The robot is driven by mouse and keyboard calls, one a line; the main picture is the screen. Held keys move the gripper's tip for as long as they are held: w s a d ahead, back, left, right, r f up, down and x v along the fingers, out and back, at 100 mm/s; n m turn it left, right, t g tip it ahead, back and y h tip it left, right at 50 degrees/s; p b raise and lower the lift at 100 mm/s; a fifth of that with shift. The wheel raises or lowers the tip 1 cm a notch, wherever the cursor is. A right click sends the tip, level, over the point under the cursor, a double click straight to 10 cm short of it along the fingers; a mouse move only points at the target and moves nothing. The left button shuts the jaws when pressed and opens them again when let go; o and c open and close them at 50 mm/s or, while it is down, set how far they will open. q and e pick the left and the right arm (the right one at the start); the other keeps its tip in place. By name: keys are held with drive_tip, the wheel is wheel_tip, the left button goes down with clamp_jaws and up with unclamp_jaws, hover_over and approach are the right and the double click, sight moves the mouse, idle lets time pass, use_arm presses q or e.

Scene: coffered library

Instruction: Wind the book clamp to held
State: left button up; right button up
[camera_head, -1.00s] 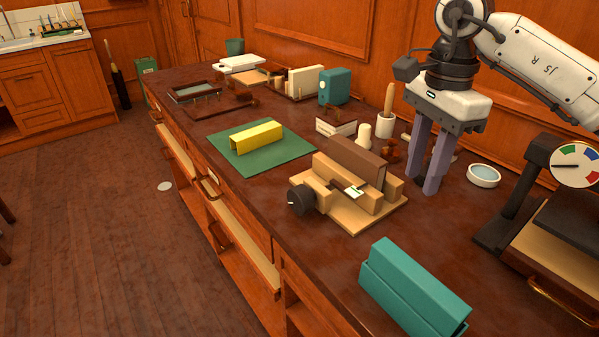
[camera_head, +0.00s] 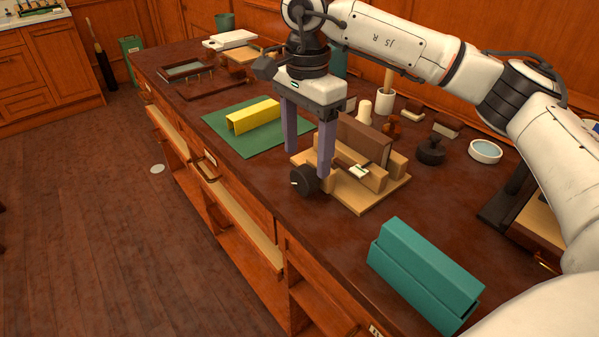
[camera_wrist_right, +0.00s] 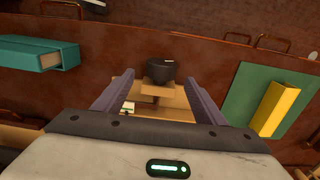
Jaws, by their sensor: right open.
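The wooden book clamp (camera_head: 375,201) stands on the dark worktop, with a brown book (camera_head: 362,137) upright between its blocks and a small white tag in front. Its black round knob (camera_head: 303,180) faces the left, near the table's front edge. My right gripper (camera_head: 306,165) is open and empty, pointing down above and beside the knob; one finger partly covers the clamp's left end. In the right wrist view the black knob (camera_wrist_right: 160,70) lies ahead, between and beyond the open fingers (camera_wrist_right: 151,93). I see no contact with it. My left gripper is not in view.
A teal box (camera_head: 422,272) lies right of the clamp, near the front edge. A yellow folded piece (camera_head: 253,115) sits on a green mat (camera_head: 225,128) to the left. Behind are a black weight (camera_head: 431,151) and a white dish (camera_head: 485,151).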

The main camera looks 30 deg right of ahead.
sight(305, 168)
wheel_tip(305, 168, down, 4)
drive_tip(key=shift+a+f, duration=0.1)
drive_tip(key=shift+f, duration=0.75)
